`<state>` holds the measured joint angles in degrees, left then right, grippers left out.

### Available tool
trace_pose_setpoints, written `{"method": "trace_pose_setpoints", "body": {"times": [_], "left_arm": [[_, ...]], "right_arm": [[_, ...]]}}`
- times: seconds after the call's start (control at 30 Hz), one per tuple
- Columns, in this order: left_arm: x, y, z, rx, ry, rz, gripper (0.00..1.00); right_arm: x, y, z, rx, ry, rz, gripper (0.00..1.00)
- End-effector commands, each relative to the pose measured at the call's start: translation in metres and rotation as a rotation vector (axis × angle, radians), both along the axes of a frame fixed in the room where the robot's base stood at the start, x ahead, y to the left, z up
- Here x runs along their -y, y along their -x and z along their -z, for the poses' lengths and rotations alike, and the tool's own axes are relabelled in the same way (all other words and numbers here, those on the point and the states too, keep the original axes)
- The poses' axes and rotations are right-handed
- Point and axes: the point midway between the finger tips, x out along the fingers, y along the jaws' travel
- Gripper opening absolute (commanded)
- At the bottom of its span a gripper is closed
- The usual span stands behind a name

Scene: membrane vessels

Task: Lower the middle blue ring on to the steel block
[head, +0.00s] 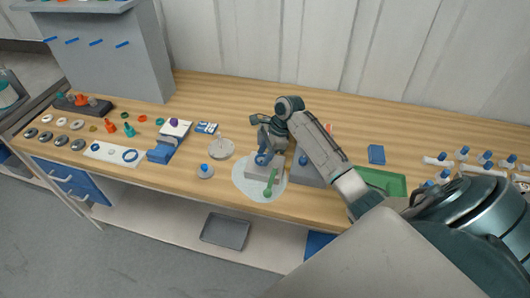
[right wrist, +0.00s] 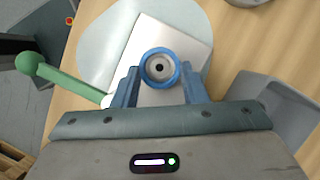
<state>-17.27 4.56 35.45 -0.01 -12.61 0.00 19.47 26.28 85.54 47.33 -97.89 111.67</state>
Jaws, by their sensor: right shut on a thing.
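My right gripper (head: 264,150) is shut on a blue ring (right wrist: 160,67); its blue fingers (right wrist: 160,85) press the ring from both sides in the right wrist view. The ring is seen from above, with a pale round part and a dark centre inside it. The pale steel block (right wrist: 144,42) lies below the ring and also shows in the head view (head: 258,174), partly hidden by the gripper. I cannot tell whether ring and block touch. A green ball-ended handle (right wrist: 50,75) is beside the block. My left gripper is not in view.
The block stands on a pale round mat (head: 243,184). A white strip with a blue ring (head: 130,156) lies left.

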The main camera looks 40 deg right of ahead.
Motion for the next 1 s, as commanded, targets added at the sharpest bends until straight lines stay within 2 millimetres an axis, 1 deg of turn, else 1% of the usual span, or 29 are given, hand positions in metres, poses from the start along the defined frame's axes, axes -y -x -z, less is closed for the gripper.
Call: {"method": "trace_pose_setpoints", "body": {"times": [0.2, 0.47, 0.5, 0.57, 0.6, 0.87, 1.0], "left_arm": [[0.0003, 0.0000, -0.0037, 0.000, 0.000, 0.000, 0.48], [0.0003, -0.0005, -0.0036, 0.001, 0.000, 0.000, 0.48], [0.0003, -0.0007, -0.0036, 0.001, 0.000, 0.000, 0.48], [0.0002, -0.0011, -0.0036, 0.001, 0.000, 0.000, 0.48], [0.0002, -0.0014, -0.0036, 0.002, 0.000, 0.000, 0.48], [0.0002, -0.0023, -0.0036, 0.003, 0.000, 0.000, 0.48], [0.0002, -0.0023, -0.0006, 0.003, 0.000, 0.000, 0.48]], "right_arm": [[0.0000, 0.0000, 0.0077, 0.000, 0.000, 0.000, 0.18], [0.0000, 0.0000, 0.0088, 0.000, 0.000, 0.000, 0.18], [0.0001, -0.0001, 0.0088, 0.000, 0.000, 0.000, 0.45], [0.0000, 0.0000, 0.0088, 0.000, 0.000, 0.000, 0.57], [0.0000, 0.0000, 0.0088, 0.000, 0.000, 0.000, 0.65], [0.0003, 0.0000, 0.0085, 0.000, 0.000, 0.000, 0.65], [0.0039, 0.0006, 0.0019, 0.001, 0.001, -0.001, 0.65]]}}
